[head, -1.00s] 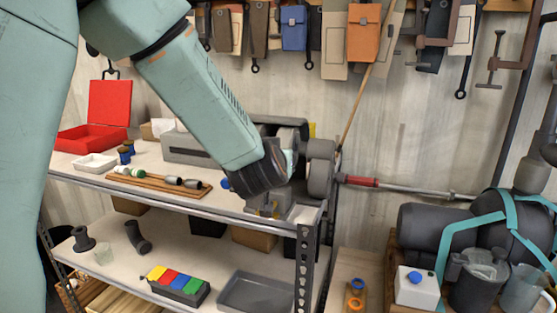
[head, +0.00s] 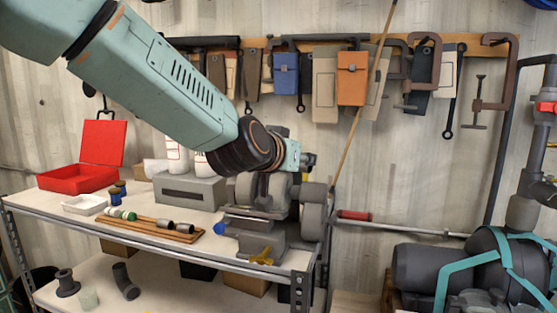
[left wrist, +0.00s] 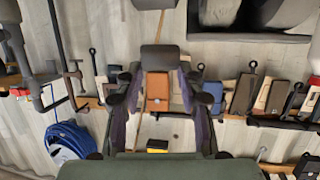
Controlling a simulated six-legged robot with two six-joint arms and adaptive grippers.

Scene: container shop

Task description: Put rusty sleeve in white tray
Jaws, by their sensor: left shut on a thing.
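My left gripper (head: 304,161) is raised above the bench vise, in front of the wall. Its fingers (left wrist: 160,85) are closed on a small dark grey-brown piece (left wrist: 160,57) at their tips in the left wrist view. Whether this is the rusty sleeve is hard to tell, as its surface is in shade. The white tray (head: 66,208) is small and shallow and stands at the left of the bench top, far left of the gripper. It looks empty. My right gripper is out of view.
A wooden rack (head: 150,230) with several small cylinders lies beside the tray. An open red box (head: 78,180) stands behind it. A grey block (head: 190,192), white bottles (head: 175,155) and a vise and grinder (head: 262,215) fill the bench's right part. Pouches (head: 352,78) and clamps hang on the wall.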

